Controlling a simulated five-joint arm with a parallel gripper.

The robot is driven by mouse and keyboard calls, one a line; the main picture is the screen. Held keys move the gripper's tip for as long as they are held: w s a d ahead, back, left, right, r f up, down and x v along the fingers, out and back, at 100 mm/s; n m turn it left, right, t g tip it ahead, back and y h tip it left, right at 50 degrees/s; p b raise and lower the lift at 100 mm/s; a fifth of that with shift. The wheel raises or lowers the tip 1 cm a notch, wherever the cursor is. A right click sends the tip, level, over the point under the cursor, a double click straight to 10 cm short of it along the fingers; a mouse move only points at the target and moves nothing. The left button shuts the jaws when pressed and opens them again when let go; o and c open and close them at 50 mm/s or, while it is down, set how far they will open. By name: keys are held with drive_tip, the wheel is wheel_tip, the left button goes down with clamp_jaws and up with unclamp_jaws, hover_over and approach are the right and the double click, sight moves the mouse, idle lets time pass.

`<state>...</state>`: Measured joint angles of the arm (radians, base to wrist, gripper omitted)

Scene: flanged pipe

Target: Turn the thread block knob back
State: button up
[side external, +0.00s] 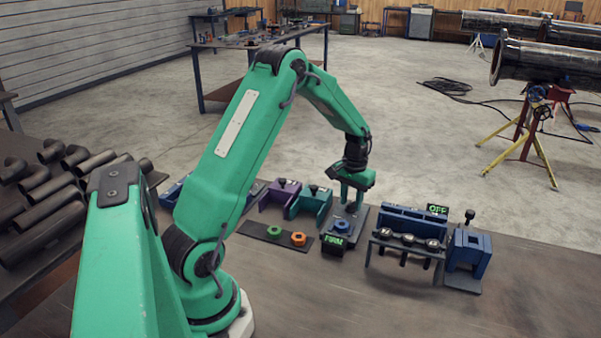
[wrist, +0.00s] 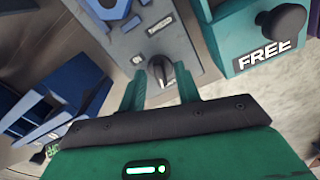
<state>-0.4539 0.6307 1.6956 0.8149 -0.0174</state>
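In the wrist view a dark knob (wrist: 160,70) with a pale pointer mark sits on a grey block (wrist: 188,52) with small labels, too small to read. My gripper (wrist: 160,88) has its two green fingers on either side of this knob, with a visible gap to each side. In the side view my gripper (side external: 351,201) points down over the grey block (side external: 359,219). A blue hex nut (side external: 342,226) lies on its near part, by a small sign (side external: 333,243) reading FIRM. The knob is not clear in the side view.
A teal block (wrist: 232,35) with a black knob (wrist: 280,25) and a FREE label stands right of the fingers. A purple block (side external: 280,195) is close by. A blue rack (side external: 413,222) with an OFF sign (side external: 437,209) and a blue stand (side external: 468,250) are to the right.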

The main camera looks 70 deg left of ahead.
sight(351, 202)
clamp_jaws()
drive_tip(key=shift+n, duration=1.9)
unclamp_jaws()
drive_tip(key=shift+r, duration=0.1)
drive_tip(key=shift+r, duration=3.8)
